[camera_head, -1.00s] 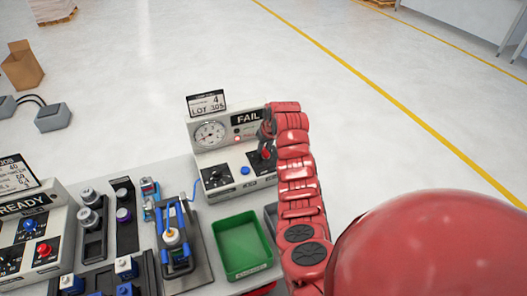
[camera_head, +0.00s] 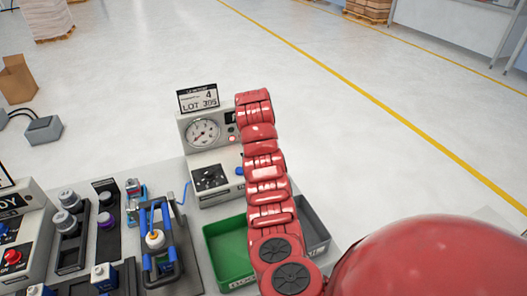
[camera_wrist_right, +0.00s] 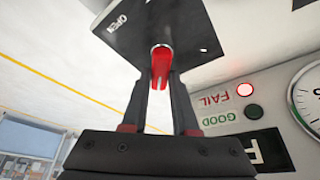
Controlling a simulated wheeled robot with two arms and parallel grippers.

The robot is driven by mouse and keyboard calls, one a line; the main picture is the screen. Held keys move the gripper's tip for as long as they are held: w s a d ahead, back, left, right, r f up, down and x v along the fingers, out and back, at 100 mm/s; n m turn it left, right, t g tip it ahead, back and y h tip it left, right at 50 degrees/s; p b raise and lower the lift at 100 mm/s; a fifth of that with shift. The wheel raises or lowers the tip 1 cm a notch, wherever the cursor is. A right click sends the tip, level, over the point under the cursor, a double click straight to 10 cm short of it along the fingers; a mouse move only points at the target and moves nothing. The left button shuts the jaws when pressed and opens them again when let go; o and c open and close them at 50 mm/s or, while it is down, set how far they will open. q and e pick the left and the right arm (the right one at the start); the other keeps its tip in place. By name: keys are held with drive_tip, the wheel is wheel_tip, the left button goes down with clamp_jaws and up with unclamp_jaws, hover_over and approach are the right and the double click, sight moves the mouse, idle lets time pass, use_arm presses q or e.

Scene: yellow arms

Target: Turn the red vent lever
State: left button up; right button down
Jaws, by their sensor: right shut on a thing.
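The red vent lever (camera_wrist_right: 160,54) shows in the right wrist view, on a black plate (camera_wrist_right: 165,22) marked OPEN. My right gripper (camera_wrist_right: 162,76) has its two dark fingers on either side of the lever and is shut on it. In the head view my right arm hides the lever and this gripper. The test station (camera_head: 210,150) with the round gauge (camera_head: 202,133) stands at the bench's back edge, partly behind my arm. My left gripper is not in view.
In the right wrist view the FAIL lamp (camera_wrist_right: 245,90) glows red and the GOOD lamp (camera_wrist_right: 253,111) is dark. A green bin (camera_head: 226,252) and a grey bin (camera_head: 313,232) flank my right arm. A blue-handled fixture (camera_head: 160,243) stands left of the green bin.

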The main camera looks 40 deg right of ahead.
drive_tip(key=shift+f+m+b, duration=0.1)
drive_tip(key=shift+m+b, duration=0.2)
drive_tip(key=shift+m, duration=0.1)
drive_tip(key=c, duration=0.7)
unclamp_jaws()
drive_tip(key=shift+a+r, duration=0.15)
drive_tip(key=shift+r, duration=0.45)
drive_tip(key=b+v, duration=0.1)
drive_tip(key=v, duration=1.5)
drive_tip(key=shift+a+r, duration=0.15)
drive_tip(key=shift+a, duration=0.1)
